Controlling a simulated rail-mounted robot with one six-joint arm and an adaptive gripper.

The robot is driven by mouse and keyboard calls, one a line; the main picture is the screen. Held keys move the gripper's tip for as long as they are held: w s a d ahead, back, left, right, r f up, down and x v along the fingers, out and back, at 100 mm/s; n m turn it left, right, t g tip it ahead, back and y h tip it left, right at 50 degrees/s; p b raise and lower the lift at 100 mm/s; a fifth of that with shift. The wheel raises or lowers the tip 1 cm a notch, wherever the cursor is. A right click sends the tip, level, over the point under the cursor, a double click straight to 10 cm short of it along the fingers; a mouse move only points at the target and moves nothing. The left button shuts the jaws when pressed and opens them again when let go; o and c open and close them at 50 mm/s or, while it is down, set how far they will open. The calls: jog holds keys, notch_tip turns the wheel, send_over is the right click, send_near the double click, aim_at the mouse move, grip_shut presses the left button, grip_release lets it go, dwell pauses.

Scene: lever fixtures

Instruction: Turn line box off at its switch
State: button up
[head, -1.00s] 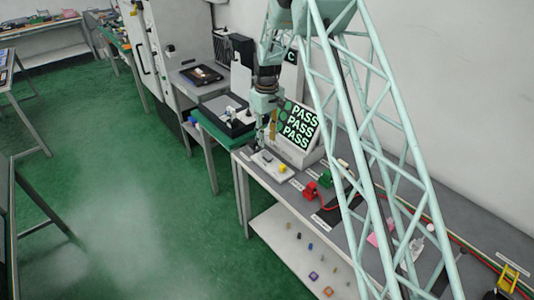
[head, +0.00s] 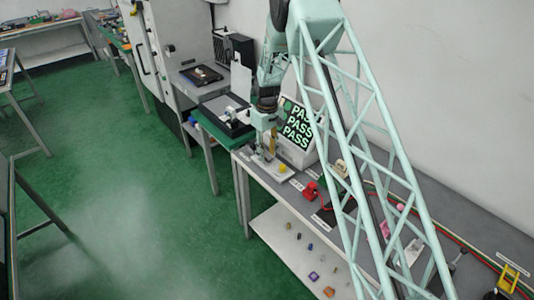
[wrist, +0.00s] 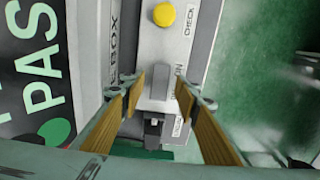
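The line box (wrist: 180,45) is a pale narrow panel with a yellow round button (wrist: 164,15) by a CHECK label. A grey upright block or lever (wrist: 158,84) stands below the button, beside a partly covered label. A small black switch-like part (wrist: 153,130) sits nearer the panel's end. My gripper (wrist: 160,86) is open, its tan-padded fingers on either side of the grey block with gaps showing.
A PASS display (head: 298,128) stands close behind the box. A red fixture (head: 311,190) is further right on the bench. A black tray (head: 225,115) is on the green-topped table to the left. The floor in front is clear.

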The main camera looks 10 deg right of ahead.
jog(key=shift+c, duration=0.2)
jog(key=c, duration=0.8)
jog(key=shift+c, duration=0.2)
jog(key=shift+w+a+g+h+p, duration=0.15)
jog(key=shift+g+h+p, duration=0.15)
jog(key=shift+g, duration=0.25)
jog(key=shift+w+a+g+h+p, duration=0.1)
jog(key=shift+w+g+h+p, duration=0.15)
jog(key=shift+g, duration=0.3)
jog(key=shift+w+f+g+h, duration=0.15)
jog(key=shift+g+h, duration=0.4)
jog(key=shift+g, duration=0.55)
jog(key=o, duration=0.9)
jog(key=shift+r, duration=0.2)
